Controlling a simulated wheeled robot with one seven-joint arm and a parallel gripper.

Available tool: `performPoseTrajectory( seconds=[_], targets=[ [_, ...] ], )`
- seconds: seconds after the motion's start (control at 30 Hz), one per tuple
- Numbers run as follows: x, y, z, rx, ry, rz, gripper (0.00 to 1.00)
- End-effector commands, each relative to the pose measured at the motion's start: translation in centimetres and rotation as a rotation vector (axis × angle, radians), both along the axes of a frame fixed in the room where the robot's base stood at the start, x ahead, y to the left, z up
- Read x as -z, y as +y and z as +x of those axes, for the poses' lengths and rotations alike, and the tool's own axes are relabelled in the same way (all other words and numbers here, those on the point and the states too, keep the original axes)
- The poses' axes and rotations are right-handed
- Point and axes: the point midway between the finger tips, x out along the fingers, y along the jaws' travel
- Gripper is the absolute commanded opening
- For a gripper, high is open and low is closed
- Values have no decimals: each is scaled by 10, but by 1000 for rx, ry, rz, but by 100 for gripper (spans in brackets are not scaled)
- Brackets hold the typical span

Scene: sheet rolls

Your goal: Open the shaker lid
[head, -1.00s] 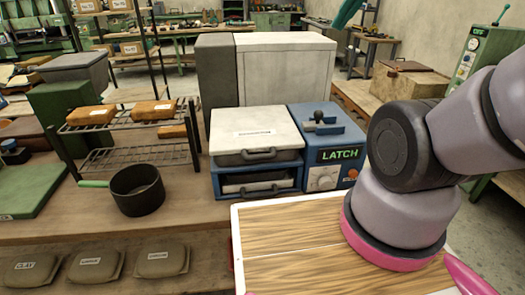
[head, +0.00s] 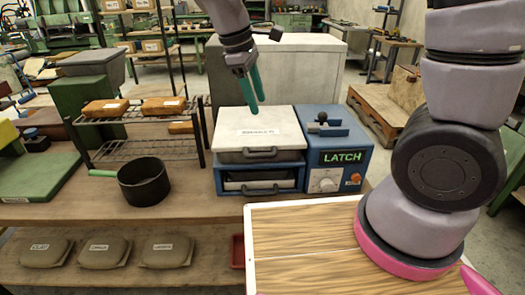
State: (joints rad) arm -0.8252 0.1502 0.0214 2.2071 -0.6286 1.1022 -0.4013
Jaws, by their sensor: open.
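The shaker is a blue machine with a white labelled lid (head: 257,130) that lies flat and closed. A dark handle shows on the lid's front edge. The blue latch box (head: 338,157), marked LATCH, stands to the right of the lid, with a black-knobbed lever (head: 322,120) on top, a white dial and an orange knob. My gripper (head: 255,104) has green fingers, spread apart and empty. It points down in front of or over the back part of the lid; I cannot tell how high above it.
A wire rack (head: 146,148) with orange packs stands to the left. A black pot (head: 144,182) with a green handle sits on the bench before it. A pale cabinet (head: 301,75) stands behind the shaker. Labelled pouches (head: 107,253) lie on the lower shelf.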

Motion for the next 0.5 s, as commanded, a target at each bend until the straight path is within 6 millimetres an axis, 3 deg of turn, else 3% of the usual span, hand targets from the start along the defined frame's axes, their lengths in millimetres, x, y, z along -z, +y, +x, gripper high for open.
performPoseTrajectory(
  seconds=[0.03,0.2,0.33,0.5],
  targets=[
    [15,16,-6,-88,19,-51,52],
    [43,43,-17,-269,45,-153,52],
    [52,48,-19,-314,50,-179,52],
    [70,40,-16,-314,51,-182,52]
  ],
)
